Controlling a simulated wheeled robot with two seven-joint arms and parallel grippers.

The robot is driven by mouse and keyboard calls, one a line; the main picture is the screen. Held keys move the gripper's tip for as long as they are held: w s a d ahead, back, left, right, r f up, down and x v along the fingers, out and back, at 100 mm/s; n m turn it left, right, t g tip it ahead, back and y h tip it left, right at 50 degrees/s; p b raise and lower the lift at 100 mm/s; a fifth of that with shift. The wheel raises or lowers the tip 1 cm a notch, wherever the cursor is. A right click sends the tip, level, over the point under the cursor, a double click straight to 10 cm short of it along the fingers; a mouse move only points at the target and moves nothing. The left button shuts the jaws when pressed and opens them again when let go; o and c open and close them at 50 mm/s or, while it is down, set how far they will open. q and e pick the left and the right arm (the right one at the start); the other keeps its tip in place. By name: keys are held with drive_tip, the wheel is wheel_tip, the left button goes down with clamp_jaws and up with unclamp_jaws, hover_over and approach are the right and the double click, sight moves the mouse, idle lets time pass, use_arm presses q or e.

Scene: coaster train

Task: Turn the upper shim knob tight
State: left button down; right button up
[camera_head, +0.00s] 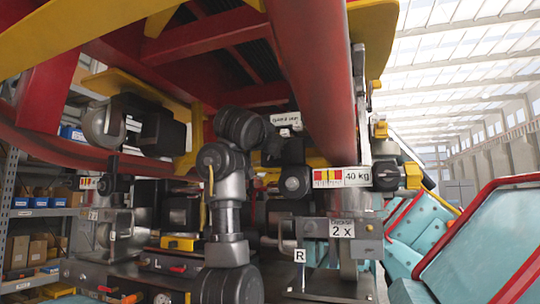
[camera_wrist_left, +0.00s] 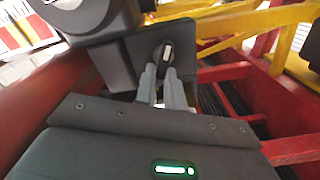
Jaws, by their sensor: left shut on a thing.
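My left gripper (camera_wrist_left: 162,76) shows in the left wrist view with its two grey fingers closed in on a dark knob (camera_wrist_left: 167,50). The knob carries a pale mark and sits on the face of a dark block (camera_wrist_left: 140,62). In the head view my left arm rises through the middle and bends right beneath the red beam. Its fingertips and the held knob cannot be made out there. A round black knob (camera_head: 295,182) shows just left of the 40 kg label (camera_head: 343,177). My right gripper is not in view.
A thick red beam (camera_head: 315,80) slants close above the arm. Yellow and red framework (camera_head: 210,35) hangs overhead. A bracket marked 2 x (camera_head: 341,228) stands at lower right. Teal seats (camera_head: 480,245) are at the right, and shelves (camera_head: 40,212) with boxes at the left.

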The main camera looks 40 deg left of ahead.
use_arm(q)
drive_tip(key=m+b, duration=0.2)
drive_tip(key=m, duration=0.2)
drive_tip(key=f+m+b, duration=0.1)
drive_tip(key=m+b, duration=0.1)
drive_tip(key=m, duration=0.2)
drive_tip(key=d+f+m+b, duration=0.1)
drive_tip(key=m+b, duration=0.1)
drive_tip(key=m, duration=0.3)
drive_tip(key=shift+w+f, duration=0.1)
drive_tip(key=shift+w, duration=0.15)
drive_tip(key=shift+m, duration=0.3)
drive_tip(key=c, duration=1.8)
unclamp_jaws()
drive_tip(key=o, duration=0.3)
drive_tip(key=shift+s+d, duration=0.2)
drive_tip(key=shift+s, duration=0.05)
drive_tip(key=shift+r, duration=0.2)
